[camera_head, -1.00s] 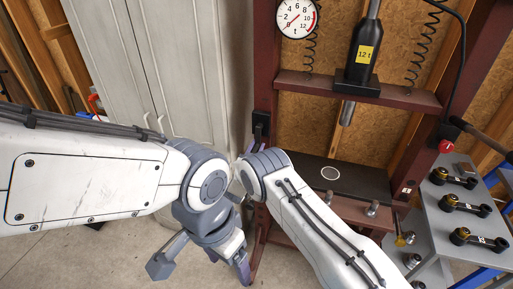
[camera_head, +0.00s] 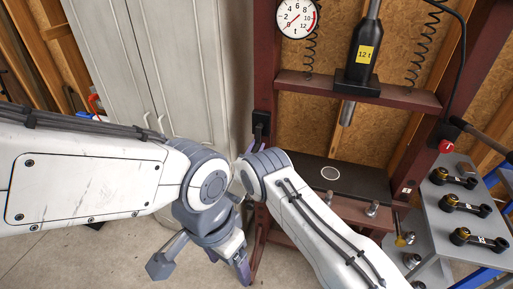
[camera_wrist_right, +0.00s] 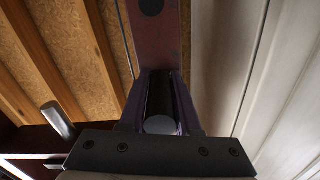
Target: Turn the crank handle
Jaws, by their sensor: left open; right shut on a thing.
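The crank (camera_head: 261,120) is a black part on the left post of the dark red press, partly hidden by my right wrist in the head view. My right gripper (camera_head: 256,140) is at it, with its purple fingers pointing up. In the right wrist view, my right gripper (camera_wrist_right: 160,100) is shut around the dark crank handle (camera_wrist_right: 159,124), whose round grey end faces the camera. My left gripper (camera_head: 242,266) is open and hangs low over the floor, left of the press and away from the crank. Its fingers partly overlap in view.
The press has a gauge (camera_head: 297,17), a black bottle jack (camera_head: 363,50) and a dark bed plate (camera_head: 335,178). A pale cabinet (camera_head: 150,70) stands close on the left. A grey cart (camera_head: 455,222) with several black arms stands on the right.

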